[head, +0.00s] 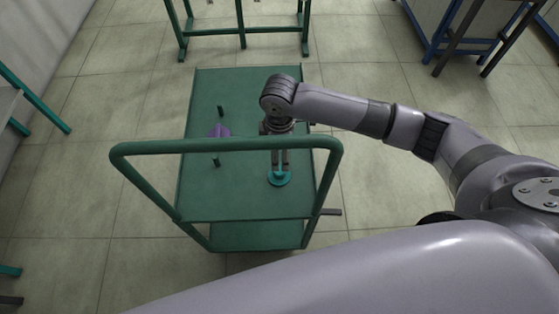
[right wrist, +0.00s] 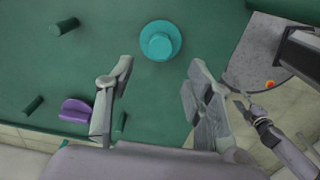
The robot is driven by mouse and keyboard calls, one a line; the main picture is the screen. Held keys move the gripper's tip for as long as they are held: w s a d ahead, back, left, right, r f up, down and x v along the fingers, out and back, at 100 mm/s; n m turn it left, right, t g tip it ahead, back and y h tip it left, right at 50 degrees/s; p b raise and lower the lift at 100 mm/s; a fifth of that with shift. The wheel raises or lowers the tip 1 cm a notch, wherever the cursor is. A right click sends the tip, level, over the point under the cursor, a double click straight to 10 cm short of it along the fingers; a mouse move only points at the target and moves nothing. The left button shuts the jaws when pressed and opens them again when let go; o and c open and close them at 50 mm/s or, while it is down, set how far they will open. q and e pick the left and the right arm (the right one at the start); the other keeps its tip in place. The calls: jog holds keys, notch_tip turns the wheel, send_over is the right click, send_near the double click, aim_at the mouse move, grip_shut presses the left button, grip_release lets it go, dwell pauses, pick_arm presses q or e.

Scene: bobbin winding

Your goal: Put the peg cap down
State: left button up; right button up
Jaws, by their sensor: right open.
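The peg cap, a teal disc with a raised knob (head: 279,180), rests flat on the green cart top. It also shows whole in the right wrist view (right wrist: 160,40), apart from the pegs. My right gripper (head: 280,166) points down at the cap. In the right wrist view its fingers (right wrist: 160,70) are spread wide with nothing between them, and the cap lies beyond the fingertips. In the head view, I cannot tell whether the fingers touch the cap.
The green cart (head: 202,90) has a raised push handle (head: 225,146) at its near end. A purple piece (head: 220,131) and short dark green pegs (head: 220,111) stand left of my gripper. A green-framed table (head: 243,27) is behind the cart. Tiled floor surrounds the cart.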

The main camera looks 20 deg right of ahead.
jog(key=shift+r, duration=1.5)
